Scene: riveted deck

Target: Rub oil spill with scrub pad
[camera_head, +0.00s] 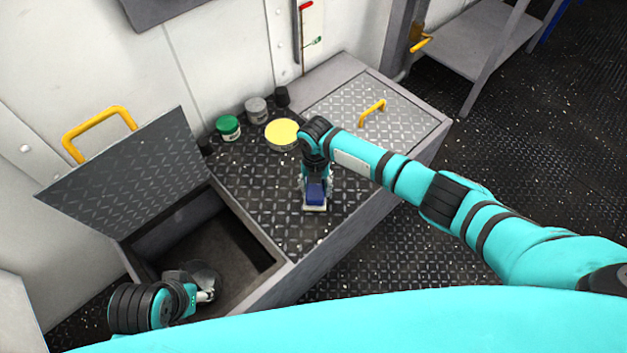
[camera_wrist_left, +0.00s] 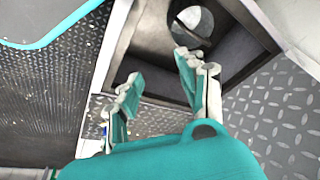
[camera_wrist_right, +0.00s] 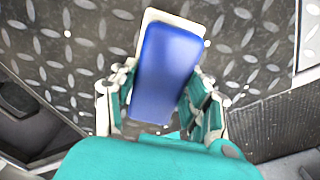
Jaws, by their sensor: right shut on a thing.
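The scrub pad (camera_head: 315,193) has a blue handle block on a white base. My right gripper (camera_head: 314,186) is shut on it, pointing down, with the pad at or just above the dark diamond-plate top of the bench. In the right wrist view the blue block (camera_wrist_right: 166,72) sits between the two fingers, its white edge showing at the far end. I cannot make out an oil spill in any view; the pad and gripper hide the plate beneath them. My left gripper (camera_head: 208,290) is open and empty, over the open compartment; its spread fingers show in the left wrist view (camera_wrist_left: 160,75).
A yellow-topped tin (camera_head: 282,133), a green-lidded jar (camera_head: 228,126), a grey can (camera_head: 257,108) and a small dark object (camera_head: 282,96) stand at the bench's back. The hatch lid (camera_head: 135,175) is raised at left. A closed hatch with a yellow handle (camera_head: 372,110) lies right.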

